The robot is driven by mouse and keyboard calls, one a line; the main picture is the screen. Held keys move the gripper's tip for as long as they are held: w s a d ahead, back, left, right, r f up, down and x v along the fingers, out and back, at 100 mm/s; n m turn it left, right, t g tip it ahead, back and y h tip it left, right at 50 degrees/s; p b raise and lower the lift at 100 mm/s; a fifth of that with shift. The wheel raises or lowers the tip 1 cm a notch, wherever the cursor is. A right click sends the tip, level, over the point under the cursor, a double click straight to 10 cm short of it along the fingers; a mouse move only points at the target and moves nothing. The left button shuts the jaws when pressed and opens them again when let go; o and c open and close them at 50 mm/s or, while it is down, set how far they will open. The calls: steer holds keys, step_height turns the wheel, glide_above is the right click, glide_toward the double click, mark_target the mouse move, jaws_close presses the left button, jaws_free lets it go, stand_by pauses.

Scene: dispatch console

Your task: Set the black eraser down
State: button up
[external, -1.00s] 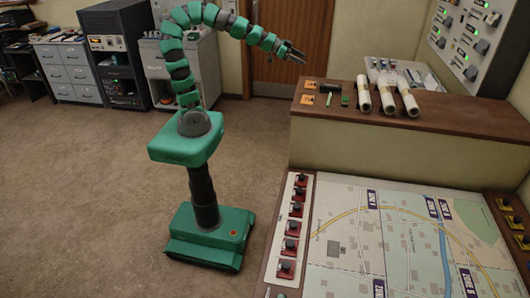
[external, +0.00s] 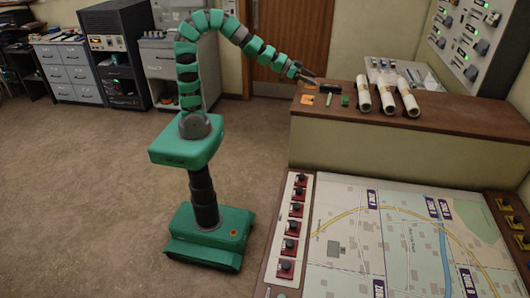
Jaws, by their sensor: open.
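The black eraser (external: 329,88) lies on the brown wooden shelf top (external: 440,126), near its left end. My gripper (external: 311,79) is at the end of my green arm, just to the upper left of the eraser, over the shelf's left end. It is open and nothing shows between its fingers. The fingertips are small here, and I cannot tell whether they touch the eraser.
Orange items (external: 307,99), a green marker (external: 328,100) and a small green block (external: 345,100) lie close to the eraser. Several white rolls (external: 387,95) lie to the right. A map table (external: 345,215) stands in front. Bare shelf top shows at the right.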

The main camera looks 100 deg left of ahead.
mark_target(321, 84)
steer(key=shift+w+f, duration=0.2)
steer(key=shift+w, duration=0.35)
steer(key=shift+f+x, duration=0.2)
steer(key=shift+x, duration=1)
steer(key=shift+f+x, duration=0.2)
steer(key=shift+x, duration=1)
steer(key=shift+w, duration=0.1)
steer(key=shift+a, duration=0.1)
steer(key=c, duration=1.2)
steer(key=shift+o, duration=0.2)
steer(key=shift+r, duration=0.15)
